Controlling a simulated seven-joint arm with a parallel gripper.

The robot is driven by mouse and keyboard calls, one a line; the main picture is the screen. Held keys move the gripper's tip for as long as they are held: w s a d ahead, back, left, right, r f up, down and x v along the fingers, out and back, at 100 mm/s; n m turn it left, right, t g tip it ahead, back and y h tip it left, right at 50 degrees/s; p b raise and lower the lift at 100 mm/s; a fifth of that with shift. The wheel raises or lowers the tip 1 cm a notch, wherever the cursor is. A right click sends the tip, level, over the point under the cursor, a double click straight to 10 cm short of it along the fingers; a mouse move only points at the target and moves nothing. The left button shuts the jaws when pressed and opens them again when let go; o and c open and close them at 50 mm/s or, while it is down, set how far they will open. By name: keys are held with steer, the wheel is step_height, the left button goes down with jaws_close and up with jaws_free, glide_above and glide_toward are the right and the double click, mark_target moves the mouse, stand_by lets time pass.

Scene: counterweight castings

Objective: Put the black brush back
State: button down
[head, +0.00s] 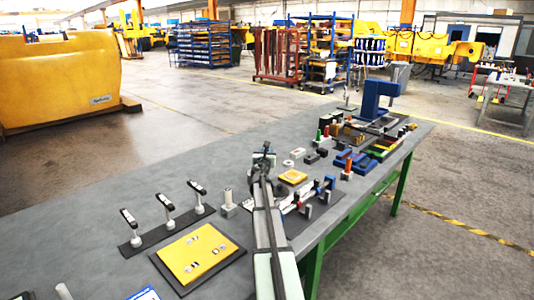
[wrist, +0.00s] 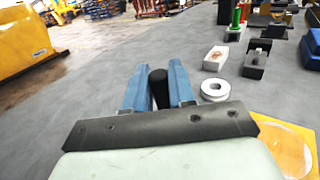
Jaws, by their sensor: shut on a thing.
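My gripper (wrist: 160,88) shows in the wrist view with two blue fingers shut on a black, rounded, upright-looking piece, which I take to be the black brush (wrist: 158,84). Only its top part shows; the rest is hidden behind the gripper's dark crossbar. In the head view my gripper (head: 265,158) is over the middle of the grey bench, largely hidden by my own arm. The brush cannot be made out clearly there. I cannot tell whether its lower end touches the bench.
Right of my gripper are a white ring (wrist: 215,90), a white block (wrist: 216,59) and a dark block (wrist: 257,60). A yellow plate (head: 198,252) and a black strip with three black-topped posts (head: 166,217) lie left. The bench (head: 110,190) is bare at far left.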

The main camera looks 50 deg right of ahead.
steer(key=shift+f, duration=0.2)
steer(key=c, duration=0.9)
jaws_free()
steer(key=shift+c, duration=0.2)
steer(key=shift+r, duration=0.1)
steer(key=shift+r, duration=0.15)
steer(key=v, duration=1.2)
